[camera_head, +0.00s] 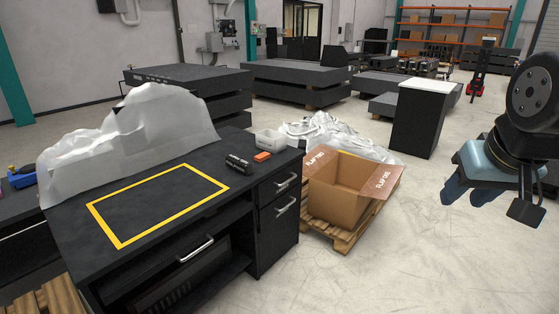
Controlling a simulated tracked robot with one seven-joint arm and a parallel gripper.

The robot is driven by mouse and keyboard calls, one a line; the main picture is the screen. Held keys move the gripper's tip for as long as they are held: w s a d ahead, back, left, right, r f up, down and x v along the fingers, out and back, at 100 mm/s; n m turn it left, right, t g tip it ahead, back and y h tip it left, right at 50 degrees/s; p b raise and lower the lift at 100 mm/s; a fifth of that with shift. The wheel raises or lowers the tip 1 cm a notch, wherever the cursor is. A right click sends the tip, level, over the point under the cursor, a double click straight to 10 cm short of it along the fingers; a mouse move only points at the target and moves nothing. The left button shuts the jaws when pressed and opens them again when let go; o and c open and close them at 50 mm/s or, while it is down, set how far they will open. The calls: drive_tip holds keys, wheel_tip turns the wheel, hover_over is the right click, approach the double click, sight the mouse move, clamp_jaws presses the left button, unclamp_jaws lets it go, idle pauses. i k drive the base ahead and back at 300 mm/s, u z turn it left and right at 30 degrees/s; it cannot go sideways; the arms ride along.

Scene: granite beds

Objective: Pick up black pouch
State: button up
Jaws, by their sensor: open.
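A small black object (239,163), which looks like the black pouch, lies on the dark desk top (195,165) near its right back part. It sits just right of a yellow taped rectangle and next to an orange item, and its finer shape is too small to tell. My gripper (466,197) hangs in the air at the far right with its blue fingers pointing down. It is open, appears empty, and is well to the right of the desk and apart from the black object.
An orange item (262,156) and a white bin (269,140) stand close to the black object. Crumpled translucent sheeting (140,130) covers the desk's back left. An open cardboard box (335,200) on a pallet stands right of the desk.

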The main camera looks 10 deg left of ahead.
sight(243, 166)
drive_tip(key=z, duration=0.05)
drive_tip(key=i, duration=0.15)
drive_tip(key=z, duration=1.3)
drive_tip(key=i, duration=2.35)
drive_tip(key=u, duration=1.1)
drive_tip(key=i, duration=0.15)
drive_tip(key=u, duration=2.65)
